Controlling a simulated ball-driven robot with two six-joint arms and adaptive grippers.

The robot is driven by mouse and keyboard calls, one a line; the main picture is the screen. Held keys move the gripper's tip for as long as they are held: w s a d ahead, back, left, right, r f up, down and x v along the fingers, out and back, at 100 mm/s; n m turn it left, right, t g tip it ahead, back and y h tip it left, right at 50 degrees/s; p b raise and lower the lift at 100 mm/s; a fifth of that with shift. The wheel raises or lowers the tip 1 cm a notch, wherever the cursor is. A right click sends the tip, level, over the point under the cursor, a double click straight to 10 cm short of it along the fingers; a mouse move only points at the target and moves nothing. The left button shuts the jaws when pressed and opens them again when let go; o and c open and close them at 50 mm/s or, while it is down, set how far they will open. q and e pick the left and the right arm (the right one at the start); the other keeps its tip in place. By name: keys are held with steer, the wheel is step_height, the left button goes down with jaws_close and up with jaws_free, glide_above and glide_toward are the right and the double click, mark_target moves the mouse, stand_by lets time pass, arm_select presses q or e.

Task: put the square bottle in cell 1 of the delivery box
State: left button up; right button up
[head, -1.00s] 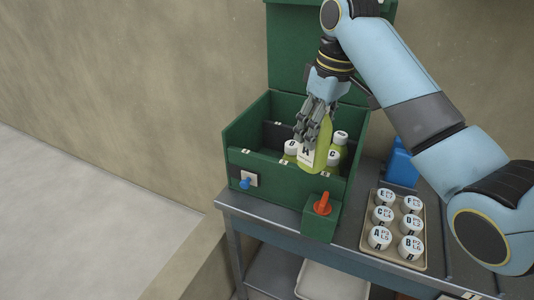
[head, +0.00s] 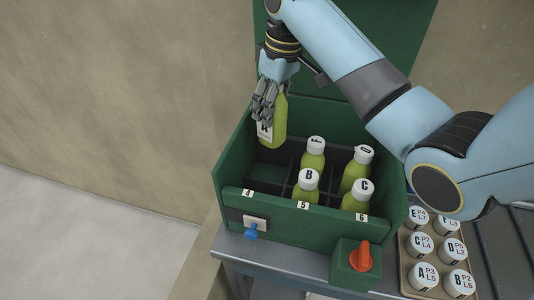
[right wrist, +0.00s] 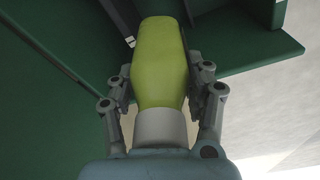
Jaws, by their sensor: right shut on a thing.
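The square bottle (head: 276,122) is yellow-green with a white label on its side. My right gripper (head: 264,104) is shut on it near its top. The bottle is upright or nearly so, at the back left of the green delivery box (head: 300,217), left of the other bottles. I cannot tell how far its base is above the box floor. In the right wrist view the bottle (right wrist: 160,65) lies between both fingers (right wrist: 163,100), its white end towards the palm. Front cells carry labels 4, 5 and 6; the back labels are hidden. My left gripper is not in view.
Several white-capped green bottles stand in the middle and right cells, including B (head: 307,181) and C (head: 361,193). The front left cell looks empty. The raised lid (head: 395,50) is behind. An orange knob (head: 361,256) and a tray of caps (head: 407,270) are in front and right.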

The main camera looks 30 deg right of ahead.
mark_target(270, 143)
steer(key=f, duration=0.5)
steer(key=shift+a+f, duration=0.15)
steer(key=shift+a, duration=0.15)
steer(key=shift+w+a+f, duration=0.1)
steer(key=shift+w+f, duration=0.05)
steer(key=shift+f, duration=0.45)
steer(key=shift+w+a+f, duration=0.1)
steer(key=shift+f, duration=0.45)
steer(key=f, duration=0.2)
steer(key=shift+s+d+f, duration=0.1)
steer(key=shift+d+f, duration=0.15)
steer(key=shift+f, duration=0.1)
step_height(270, 143, down, 3)
steer(key=shift+f, duration=0.15)
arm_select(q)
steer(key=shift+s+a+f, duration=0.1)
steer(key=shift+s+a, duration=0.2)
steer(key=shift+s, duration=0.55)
arm_select(e)
steer(key=shift+f, duration=0.1)
